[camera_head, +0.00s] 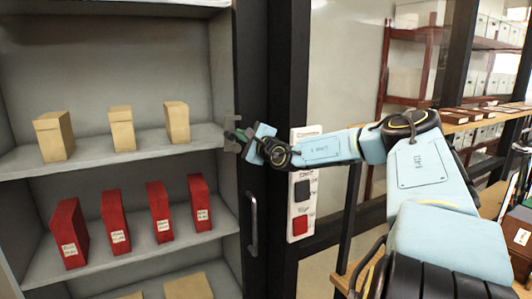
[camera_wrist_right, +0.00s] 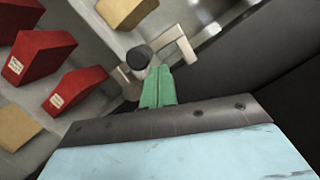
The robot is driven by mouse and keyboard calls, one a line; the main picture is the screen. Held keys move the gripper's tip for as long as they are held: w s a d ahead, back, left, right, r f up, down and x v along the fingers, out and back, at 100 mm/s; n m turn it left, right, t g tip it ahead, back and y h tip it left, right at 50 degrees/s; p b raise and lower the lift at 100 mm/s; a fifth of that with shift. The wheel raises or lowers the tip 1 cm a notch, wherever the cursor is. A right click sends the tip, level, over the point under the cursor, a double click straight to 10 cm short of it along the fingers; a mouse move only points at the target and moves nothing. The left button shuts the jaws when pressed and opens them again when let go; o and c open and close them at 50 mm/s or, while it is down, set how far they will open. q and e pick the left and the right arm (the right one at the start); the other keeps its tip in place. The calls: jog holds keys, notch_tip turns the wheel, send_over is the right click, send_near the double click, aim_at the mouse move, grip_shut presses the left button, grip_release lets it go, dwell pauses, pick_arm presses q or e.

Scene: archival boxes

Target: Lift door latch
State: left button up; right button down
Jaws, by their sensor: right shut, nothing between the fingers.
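The grey metal door latch (camera_head: 231,123) sits at the right edge of the open-fronted shelf unit, level with the upper shelf. In the right wrist view the latch (camera_wrist_right: 178,45) shows as pale angled metal, with a dark round knob (camera_wrist_right: 138,57) beside it. My right gripper (camera_head: 236,139) is at the latch, with its fingers pointing left. Its green fingers (camera_wrist_right: 158,88) are shut and empty, with their tips just below the knob and latch in the wrist view. I cannot tell whether they touch. My left gripper is not in view.
The shelf unit (camera_head: 120,158) holds several tan boxes (camera_head: 122,128) and red boxes (camera_head: 158,213). A vertical door handle (camera_head: 253,224) is below the latch. A switch panel (camera_head: 303,185) is behind my right arm. A wooden table (camera_head: 513,210) is at the right.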

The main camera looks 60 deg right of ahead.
jog(key=b+v, duration=0.2)
jog(key=v, duration=0.9)
jog(key=shift+f, duration=0.15)
dwell(0.3)
